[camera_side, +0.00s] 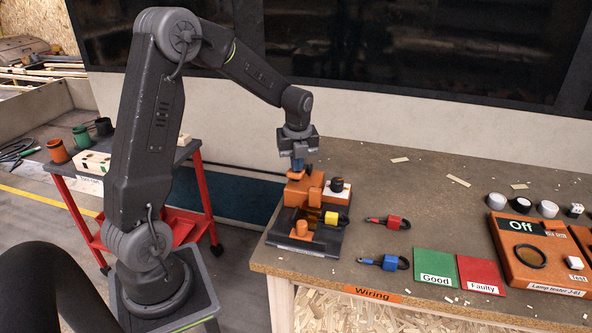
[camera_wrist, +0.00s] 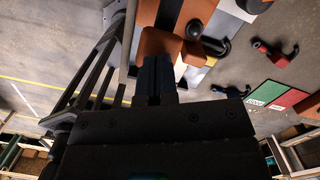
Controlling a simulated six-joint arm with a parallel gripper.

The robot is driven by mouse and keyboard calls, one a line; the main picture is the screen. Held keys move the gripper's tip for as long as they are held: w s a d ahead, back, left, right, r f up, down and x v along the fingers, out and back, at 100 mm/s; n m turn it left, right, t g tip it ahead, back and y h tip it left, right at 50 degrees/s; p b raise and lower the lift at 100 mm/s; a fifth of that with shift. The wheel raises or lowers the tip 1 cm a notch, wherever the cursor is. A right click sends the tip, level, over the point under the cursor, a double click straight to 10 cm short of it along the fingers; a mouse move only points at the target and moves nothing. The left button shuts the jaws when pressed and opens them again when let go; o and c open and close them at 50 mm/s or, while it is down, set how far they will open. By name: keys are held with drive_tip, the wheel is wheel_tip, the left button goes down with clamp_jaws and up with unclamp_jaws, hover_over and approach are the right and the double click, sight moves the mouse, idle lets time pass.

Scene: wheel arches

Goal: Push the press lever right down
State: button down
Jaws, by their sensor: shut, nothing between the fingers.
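The press (camera_side: 307,192) is an orange block on a dark base at the left end of the bench. An orange piece at its top, seemingly the lever (camera_side: 295,175), lies right under my gripper (camera_side: 297,166). A yellow part (camera_side: 331,217) with a dark loop sits at the press's right side. The lever's pivot is hidden.
A black knob (camera_side: 337,184) on a white and orange box stands close right of the press. Red (camera_side: 384,222) and blue (camera_side: 384,262) connectors, a green Good pad (camera_side: 436,267) and a red Faulty pad (camera_side: 480,273) lie farther right, before an orange lamp tester (camera_side: 535,262).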

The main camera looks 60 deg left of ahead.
drive_tip(key=shift+f, duration=0.1)
drive_tip(key=shift+f, duration=1.3)
drive_tip(key=d, duration=0.2)
drive_tip(key=s+d+r, duration=0.1)
wheel_tip(320, 180, up, 14)
drive_tip(key=d, duration=0.1)
drive_tip(key=shift+s, duration=0.15)
